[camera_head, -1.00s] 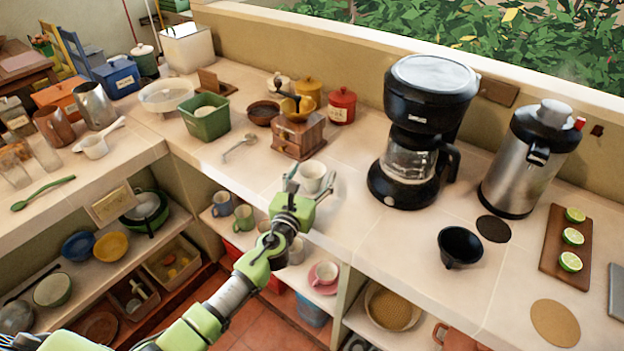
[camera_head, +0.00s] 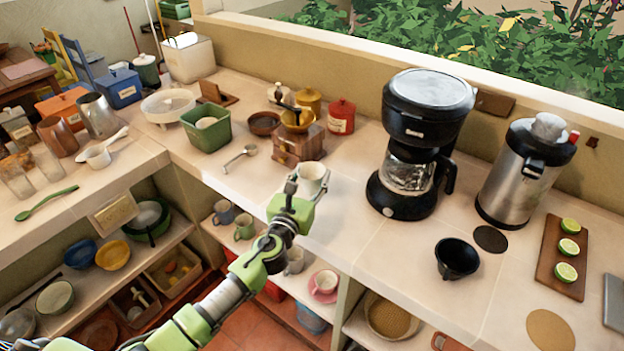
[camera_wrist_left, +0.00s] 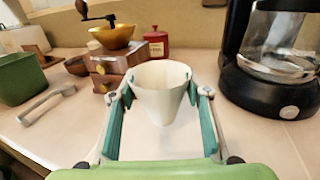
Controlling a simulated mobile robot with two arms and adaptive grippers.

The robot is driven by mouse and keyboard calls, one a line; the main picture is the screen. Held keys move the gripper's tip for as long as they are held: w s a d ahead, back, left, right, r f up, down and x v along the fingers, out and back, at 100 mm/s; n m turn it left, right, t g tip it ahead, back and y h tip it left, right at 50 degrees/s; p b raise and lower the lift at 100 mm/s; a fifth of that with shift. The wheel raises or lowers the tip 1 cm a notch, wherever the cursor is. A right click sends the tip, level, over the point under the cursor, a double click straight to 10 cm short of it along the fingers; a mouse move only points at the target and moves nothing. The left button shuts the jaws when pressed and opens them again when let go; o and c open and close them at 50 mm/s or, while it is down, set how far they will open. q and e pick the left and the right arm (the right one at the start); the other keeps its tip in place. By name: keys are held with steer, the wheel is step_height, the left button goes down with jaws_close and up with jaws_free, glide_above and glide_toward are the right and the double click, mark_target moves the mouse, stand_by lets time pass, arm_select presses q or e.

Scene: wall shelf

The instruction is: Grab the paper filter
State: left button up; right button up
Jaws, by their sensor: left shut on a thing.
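The white paper filter (camera_wrist_left: 162,92) is a tapered cup shape, open at the top, at the middle of the left wrist view. It also shows in the head view (camera_head: 312,176) on the counter in front of the wooden grinder. My left gripper (camera_wrist_left: 160,100) has one finger on each side of the filter and is shut on it. In the head view the left gripper (camera_head: 305,186) partly covers the filter's lower part. Whether the filter's base touches the counter is hard to tell. My right gripper is not in view.
The coffee grinder (camera_head: 299,147) stands close behind the filter. The black coffee maker (camera_head: 411,190) stands to the right, with a black filter holder (camera_head: 457,258) in front of it. A spoon (camera_head: 240,155) and green bin (camera_head: 206,133) lie left.

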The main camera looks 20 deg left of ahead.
mark_target(307, 172)
arm_select(q)
steer(key=s+r, duration=0.9)
steer(key=s, duration=0.4)
steer(key=shift+s+p, duration=0.25)
steer(key=shift+p, duration=0.15)
steer(key=shift+c, duration=0.2)
